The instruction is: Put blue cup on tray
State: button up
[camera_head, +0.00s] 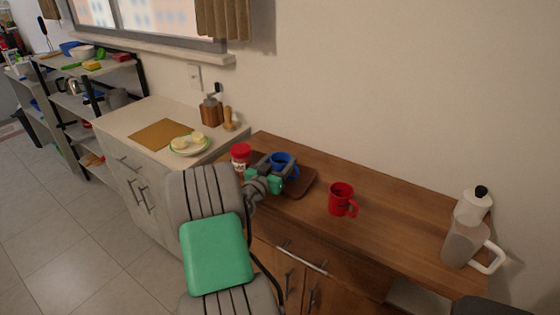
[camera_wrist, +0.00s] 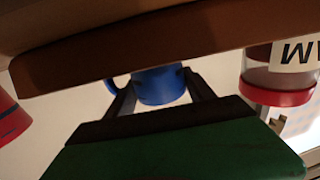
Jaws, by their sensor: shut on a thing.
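The blue cup (camera_head: 281,161) is over the brown wooden tray (camera_head: 304,191) on the wooden counter; it also shows in the wrist view (camera_wrist: 158,86), between the two fingers. My gripper (camera_head: 272,176) is shut on the blue cup, with a finger on each side of it. In the wrist view, which looks upside down, the tray edge (camera_wrist: 110,50) covers the cup's base. I cannot tell whether the base touches the tray. The cup looks upright, and its handle shows beside one finger in the wrist view.
A red-lidded jar (camera_head: 240,157) stands close left of my gripper. A red mug (camera_head: 342,200) stands right of the tray. A jug with a white handle (camera_head: 466,242) is at the far right. The counter between mug and jug is clear. A plate of food (camera_head: 189,146) sits on the left cabinet.

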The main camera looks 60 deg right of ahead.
jog(key=o, duration=1.8)
jog(key=shift+f, duration=0.1)
